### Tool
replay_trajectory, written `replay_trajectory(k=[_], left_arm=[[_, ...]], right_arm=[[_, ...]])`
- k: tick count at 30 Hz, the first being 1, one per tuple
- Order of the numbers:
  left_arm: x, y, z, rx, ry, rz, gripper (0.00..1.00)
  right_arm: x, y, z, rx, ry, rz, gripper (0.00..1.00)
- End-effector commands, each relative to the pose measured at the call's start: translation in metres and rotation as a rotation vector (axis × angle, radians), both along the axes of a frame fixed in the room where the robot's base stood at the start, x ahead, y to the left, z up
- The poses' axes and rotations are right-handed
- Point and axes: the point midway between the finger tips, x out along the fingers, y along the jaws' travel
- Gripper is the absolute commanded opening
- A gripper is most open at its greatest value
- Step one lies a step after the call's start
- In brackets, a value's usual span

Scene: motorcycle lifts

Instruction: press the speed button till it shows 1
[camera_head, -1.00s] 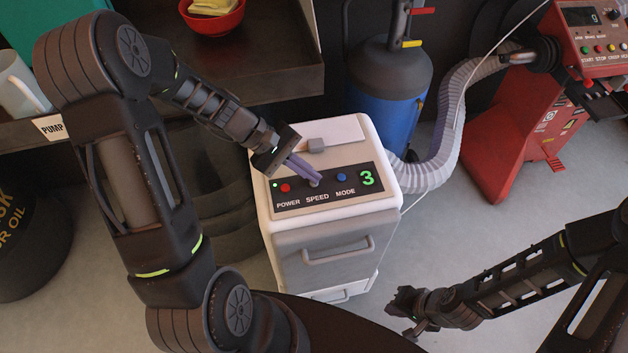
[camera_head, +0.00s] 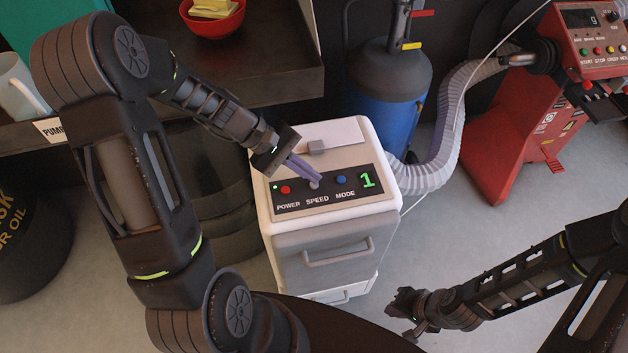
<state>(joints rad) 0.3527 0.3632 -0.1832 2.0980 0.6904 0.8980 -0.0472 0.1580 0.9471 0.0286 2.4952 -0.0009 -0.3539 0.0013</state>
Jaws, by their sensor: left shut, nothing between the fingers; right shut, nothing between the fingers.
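A white machine (camera_head: 386,190) with a black control panel (camera_head: 330,200) stands in the middle of the view. The panel has a red POWER button (camera_head: 285,189), a grey SPEED button (camera_head: 314,184) and a blue MODE button (camera_head: 341,179). Its green display (camera_head: 367,177) shows 1. My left gripper (camera_head: 317,178) is shut and empty, its purple fingertips at the SPEED button and partly covering it. I cannot tell whether they touch it. My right gripper (camera_head: 404,314) is shut and empty, low over the floor to the right of the machine.
A blue cylinder (camera_head: 390,85) and a pale ribbed hose (camera_head: 450,130) stand behind and right of the machine. A red machine (camera_head: 520,125) is at the far right. A dark shelf with a red bowl (camera_head: 212,22) is at the back left.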

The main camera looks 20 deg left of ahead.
Motion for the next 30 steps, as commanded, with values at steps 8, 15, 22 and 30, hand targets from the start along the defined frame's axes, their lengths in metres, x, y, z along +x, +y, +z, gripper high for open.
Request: replay_trajectory(k=[8, 15, 22, 30], left_arm=[[0.000, 0.000, 0.003, -0.001, 0.000, -0.001, 0.00], [0.000, 0.000, 0.009, -0.001, 0.000, -0.001, 0.00], [0.000, 0.000, 0.032, 0.000, 0.000, 0.000, 0.00], [0.000, 0.000, 0.053, -0.001, 0.000, -0.001, 0.00]], right_arm=[[0.000, 0.000, 0.002, 0.000, 0.000, 0.000, 0.00], [0.000, 0.000, 0.007, 0.000, 0.000, 0.000, 0.00], [0.000, 0.000, 0.025, 0.000, 0.000, 0.000, 0.00], [0.000, 0.000, 0.040, 0.000, 0.000, 0.000, 0.00]])
